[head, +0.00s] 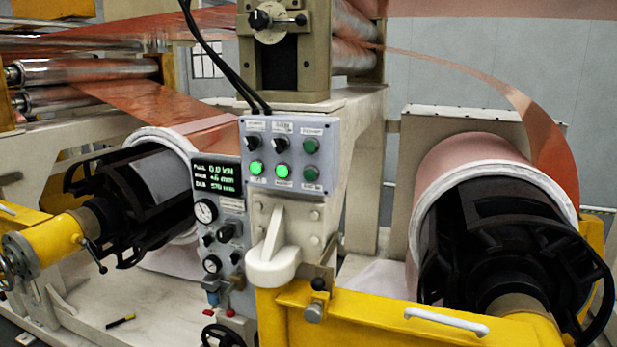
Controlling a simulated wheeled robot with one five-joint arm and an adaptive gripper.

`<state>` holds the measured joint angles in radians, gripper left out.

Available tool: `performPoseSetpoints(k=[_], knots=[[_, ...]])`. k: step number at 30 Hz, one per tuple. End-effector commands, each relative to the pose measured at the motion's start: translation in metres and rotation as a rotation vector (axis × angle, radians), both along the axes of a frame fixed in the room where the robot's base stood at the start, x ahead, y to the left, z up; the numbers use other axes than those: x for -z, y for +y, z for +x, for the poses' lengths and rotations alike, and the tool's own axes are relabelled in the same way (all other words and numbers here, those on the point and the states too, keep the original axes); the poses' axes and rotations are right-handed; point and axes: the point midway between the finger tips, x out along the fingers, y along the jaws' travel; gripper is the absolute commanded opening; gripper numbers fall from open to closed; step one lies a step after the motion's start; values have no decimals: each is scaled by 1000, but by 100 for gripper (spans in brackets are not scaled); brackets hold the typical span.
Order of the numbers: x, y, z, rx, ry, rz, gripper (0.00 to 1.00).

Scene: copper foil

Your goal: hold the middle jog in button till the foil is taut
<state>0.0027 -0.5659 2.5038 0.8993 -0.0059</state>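A grey control box (290,155) hangs on the machine's middle post, with two rows of controls. Its lower row has a lit green button at the left (256,168), a lit green middle button (282,171) and a darker green button at the right (311,173). The labels are too small to read. The copper foil (535,112) runs from the right roll (470,155) up to the rollers in a loose, bowed curve. My gripper is not in view.
A pale lever-like casting (273,262) juts out below the control box. Yellow frame beams (380,318) and a white handle (446,321) lie in front. Black cables (215,58) hang down to the box. Gauges and knobs sit on the panel (232,235) at its left.

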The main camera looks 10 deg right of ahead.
Motion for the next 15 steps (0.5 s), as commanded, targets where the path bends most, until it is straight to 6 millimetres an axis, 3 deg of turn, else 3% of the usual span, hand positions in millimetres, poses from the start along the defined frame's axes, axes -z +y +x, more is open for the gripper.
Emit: performPoseSetpoints(k=[8,15], knots=[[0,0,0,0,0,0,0],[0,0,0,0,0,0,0]])
